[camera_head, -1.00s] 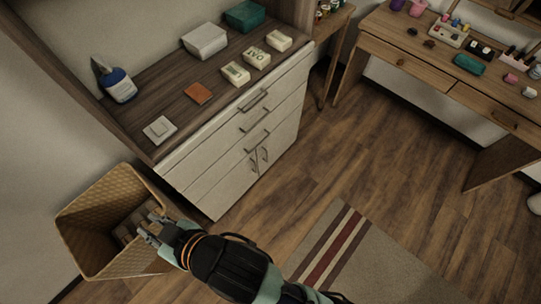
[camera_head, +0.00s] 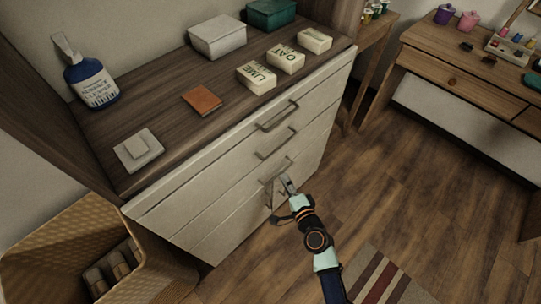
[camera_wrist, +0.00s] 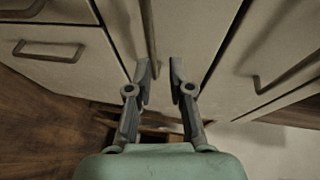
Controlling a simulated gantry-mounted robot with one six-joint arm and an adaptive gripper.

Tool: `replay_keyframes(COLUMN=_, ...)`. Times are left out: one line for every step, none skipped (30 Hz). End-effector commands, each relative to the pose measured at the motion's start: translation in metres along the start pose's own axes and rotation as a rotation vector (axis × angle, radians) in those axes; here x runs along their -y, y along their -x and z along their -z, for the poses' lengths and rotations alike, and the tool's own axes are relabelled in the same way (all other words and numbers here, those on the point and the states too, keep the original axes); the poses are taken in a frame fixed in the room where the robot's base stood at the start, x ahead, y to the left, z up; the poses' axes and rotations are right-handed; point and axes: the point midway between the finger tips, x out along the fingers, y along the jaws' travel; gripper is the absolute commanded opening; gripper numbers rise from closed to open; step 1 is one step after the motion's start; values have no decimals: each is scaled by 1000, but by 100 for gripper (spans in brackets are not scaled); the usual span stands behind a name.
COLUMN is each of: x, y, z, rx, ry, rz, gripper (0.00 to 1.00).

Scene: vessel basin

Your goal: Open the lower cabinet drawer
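The pale cabinet (camera_head: 215,195) has a stack of drawer fronts with horizontal bar handles. The lower drawer handle (camera_head: 279,170) is the lowest of the horizontal bars, partly crowded by my gripper. My gripper (camera_head: 287,181) is just in front of the cabinet, close below that handle's right end. In the wrist view my gripper (camera_wrist: 161,73) is open, with a gap between its fingertips. A long bar handle (camera_wrist: 149,30) runs down to the left fingertip; I cannot tell whether it touches. Two other handles, a left one (camera_wrist: 48,56) and a right one (camera_wrist: 285,76), flank it. The drawer fronts look flush.
The cabinet top holds a blue bottle (camera_head: 91,82), a white switch (camera_head: 138,149), an orange square (camera_head: 202,102), boxes and several soap bars. A wicker basket (camera_head: 55,235) stands at the left. A desk (camera_head: 470,85) is at the right.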

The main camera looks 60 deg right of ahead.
Motion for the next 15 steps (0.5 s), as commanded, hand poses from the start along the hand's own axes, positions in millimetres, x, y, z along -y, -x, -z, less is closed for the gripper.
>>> replay_keyframes(x=-2, y=1, z=0, rx=-1, ry=-2, rz=-4, gripper=20)
replay_keyframes(x=-2, y=1, z=0, rx=0, ry=-1, rz=-4, gripper=20)
replay_keyframes(x=-1, y=-1, z=0, rx=1, ry=0, rz=-3, gripper=20)
replay_keyframes(x=-1, y=-4, z=0, rx=1, ry=0, rz=-2, gripper=20)
replay_keyframes(x=0, y=-7, z=0, rx=1, ry=1, rz=-1, gripper=20)
replay_keyframes(x=-1, y=-13, z=-1, rx=2, ry=1, rz=-1, gripper=20)
replay_keyframes(x=0, y=-18, z=-1, rx=2, ry=1, rz=0, gripper=20)
replay_keyframes(x=0, y=-24, z=-1, rx=3, ry=1, rz=0, gripper=20)
replay_keyframes(x=0, y=-32, z=-1, rx=3, ry=1, rz=1, gripper=20)
replay_keyframes(x=-1, y=-38, z=-1, rx=3, ry=2, rz=-1, gripper=20)
replay_keyframes(x=-1, y=-44, z=-1, rx=3, ry=3, rz=0, gripper=20)
replay_keyframes(x=-1, y=-52, z=-1, rx=3, ry=4, rz=0, gripper=20)
replay_keyframes(x=-1, y=-57, z=-2, rx=3, ry=4, rz=-1, gripper=20)
replay_keyframes(x=-2, y=-61, z=-2, rx=3, ry=3, rz=-1, gripper=20)
replay_keyframes(x=-2, y=-67, z=-2, rx=3, ry=3, rz=-1, gripper=20)
